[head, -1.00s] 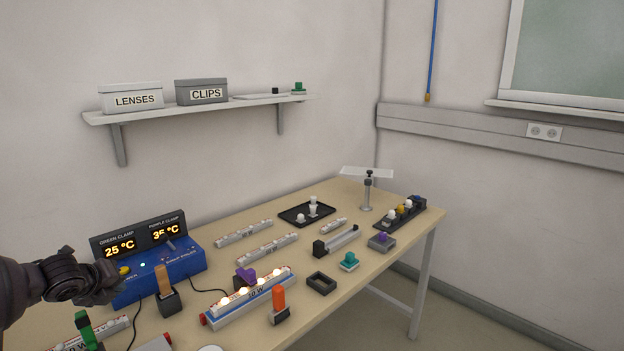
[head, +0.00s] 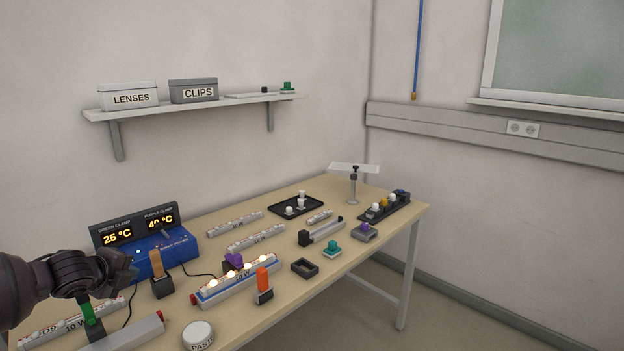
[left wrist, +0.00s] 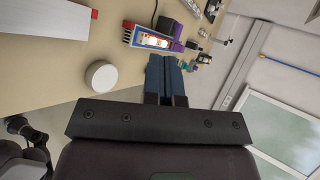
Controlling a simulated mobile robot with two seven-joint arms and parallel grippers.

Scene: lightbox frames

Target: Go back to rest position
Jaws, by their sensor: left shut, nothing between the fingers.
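My left gripper (head: 122,272) is at the left of the head view, in front of the blue power supply box (head: 170,246) and partly covering its left side. In the left wrist view its two dark fingers (left wrist: 166,78) are together with nothing between them. The display (head: 138,228) above the blue box reads 25 °C for the green clamp and 40 °C for the purple clamp. A lit bar (head: 238,284) marked 10 W stands on the table with a purple clamp (head: 233,261) behind it. My right gripper is in neither view.
The wooden table (head: 330,275) also bears a green clamp (head: 92,318), a round paste tin (head: 198,335), an orange-handled tool (head: 263,284), a black tray (head: 275,209) and a lamp-like stand (head: 353,184). A wall shelf (head: 200,107) holds boxes. Open floor lies to the right.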

